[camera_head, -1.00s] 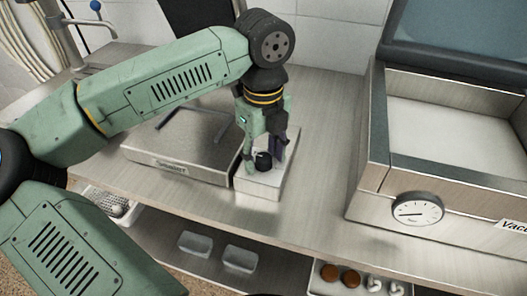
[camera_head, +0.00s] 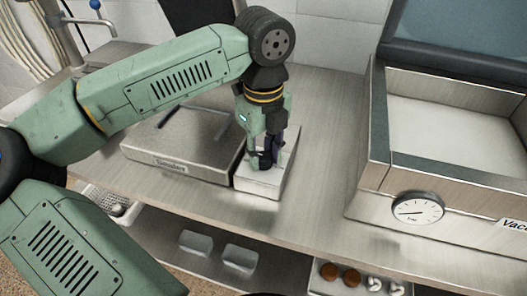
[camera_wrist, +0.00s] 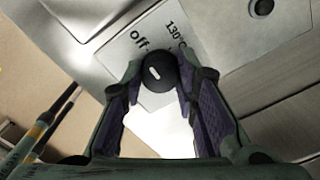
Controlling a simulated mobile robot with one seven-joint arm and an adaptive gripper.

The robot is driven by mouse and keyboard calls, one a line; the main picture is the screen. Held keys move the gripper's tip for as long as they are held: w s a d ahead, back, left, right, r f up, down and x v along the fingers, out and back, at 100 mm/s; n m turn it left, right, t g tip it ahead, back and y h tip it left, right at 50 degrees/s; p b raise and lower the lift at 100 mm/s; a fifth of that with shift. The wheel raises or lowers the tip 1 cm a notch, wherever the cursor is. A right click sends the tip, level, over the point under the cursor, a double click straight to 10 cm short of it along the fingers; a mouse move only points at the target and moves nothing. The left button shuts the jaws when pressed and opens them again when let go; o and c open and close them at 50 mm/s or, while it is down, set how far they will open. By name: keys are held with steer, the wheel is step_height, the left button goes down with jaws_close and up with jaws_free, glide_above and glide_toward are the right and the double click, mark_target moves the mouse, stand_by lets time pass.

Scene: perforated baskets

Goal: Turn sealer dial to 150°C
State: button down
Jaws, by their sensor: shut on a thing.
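The sealer dial (camera_wrist: 160,85) is a small round black knob with a short white mark. It sits on a pale control box (camera_head: 258,188) joined to the right side of a low flat metal unit (camera_head: 165,166). In the wrist view the printed words "off" and "130°C" show beyond the knob; no 150°C mark is visible. The white mark slants toward the upper left, toward "off". My gripper (camera_head: 265,162) points down over the box, its two fingers shut on the dial from both sides. In the head view the fingers mostly hide the dial.
A large machine with a raised lid and a round gauge (camera_head: 417,209) stands to the right. Bare metal bench (camera_head: 315,170) lies between it and the control box. A blue-knobbed lever (camera_head: 95,5) is at the back left.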

steer(key=m+b, duration=0.2)
steer(key=b, duration=0.1)
steer(key=shift+f+m, duration=0.2)
steer(key=shift+m, duration=0.1)
steer(key=m+b, duration=0.2)
steer(key=shift+m, duration=0.4)
steer(key=m+b, duration=0.2)
steer(key=m, duration=0.4)
steer(key=shift+d+r, duration=0.1)
steer(key=shift+r, duration=0.05)
steer(key=m+b, duration=0.1)
steer(key=m, duration=0.5)
steer(key=shift+m+b, duration=0.4)
steer(key=m, duration=0.5)
steer(key=shift+r, duration=0.1)
steer(key=shift+m, duration=0.3)
steer(key=c, duration=1.2)
jaws_free()
steer(key=shift+c, duration=0.2)
